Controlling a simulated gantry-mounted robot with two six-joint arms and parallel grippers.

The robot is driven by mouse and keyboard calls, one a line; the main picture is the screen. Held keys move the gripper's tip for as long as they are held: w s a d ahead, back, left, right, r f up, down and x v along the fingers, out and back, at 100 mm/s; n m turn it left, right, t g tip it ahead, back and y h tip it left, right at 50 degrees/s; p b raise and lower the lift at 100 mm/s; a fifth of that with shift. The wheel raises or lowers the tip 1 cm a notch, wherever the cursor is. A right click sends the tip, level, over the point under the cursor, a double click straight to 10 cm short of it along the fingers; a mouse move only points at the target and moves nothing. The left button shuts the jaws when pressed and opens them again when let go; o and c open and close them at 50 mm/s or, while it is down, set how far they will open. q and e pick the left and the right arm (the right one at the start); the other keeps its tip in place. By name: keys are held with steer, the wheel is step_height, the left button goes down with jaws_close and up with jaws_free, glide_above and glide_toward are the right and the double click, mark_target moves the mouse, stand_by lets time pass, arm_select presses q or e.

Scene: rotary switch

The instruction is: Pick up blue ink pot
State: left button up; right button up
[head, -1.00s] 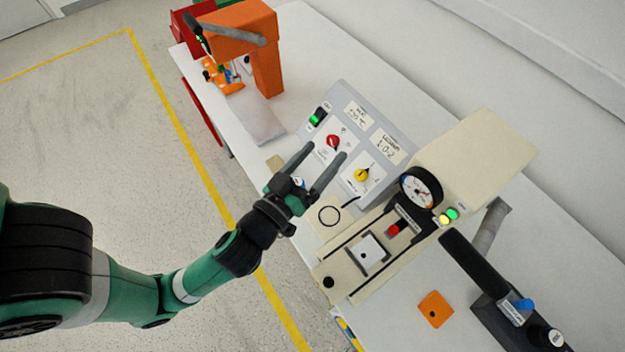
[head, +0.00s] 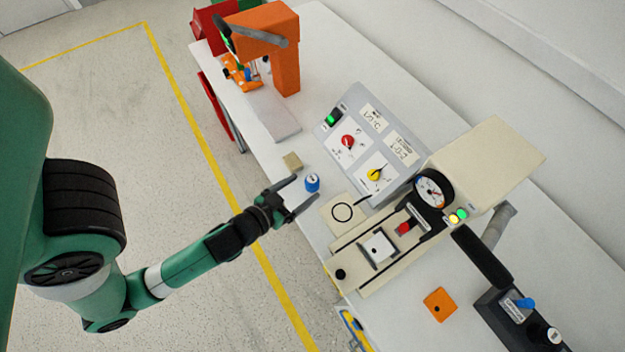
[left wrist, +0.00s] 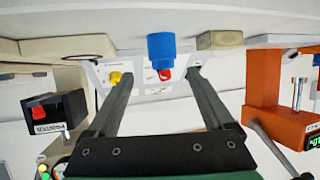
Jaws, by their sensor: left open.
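The blue ink pot (head: 312,183) is a small blue cylinder with a light top, standing on the white table near its front edge. It also shows in the left wrist view (left wrist: 161,47), upside down there and between the finger lines. My left gripper (head: 306,193) is open and empty at the table's front edge. Its fingers point toward the pot, which lies just beyond or between the fingertips; I cannot tell if they touch. My right gripper is not in view.
A small tan block (head: 292,161) lies close behind the pot. A beige plate with a black ring (head: 341,212) is to its right. The control panel (head: 375,145) with red and yellow knobs stands behind. An orange press (head: 284,60) is at the far left.

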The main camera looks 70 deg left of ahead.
mark_target(307, 183)
arm_select(q)
steer(key=x, duration=0.2)
steer(key=b+x, duration=0.1)
steer(key=x, duration=0.2)
steer(key=shift+a+f, duration=0.3)
steer(key=shift+w+a+f, duration=0.1)
steer(key=shift+w+a, duration=0.1)
steer(key=shift+w, duration=0.1)
steer(key=shift+s, duration=0.1)
jaws_close()
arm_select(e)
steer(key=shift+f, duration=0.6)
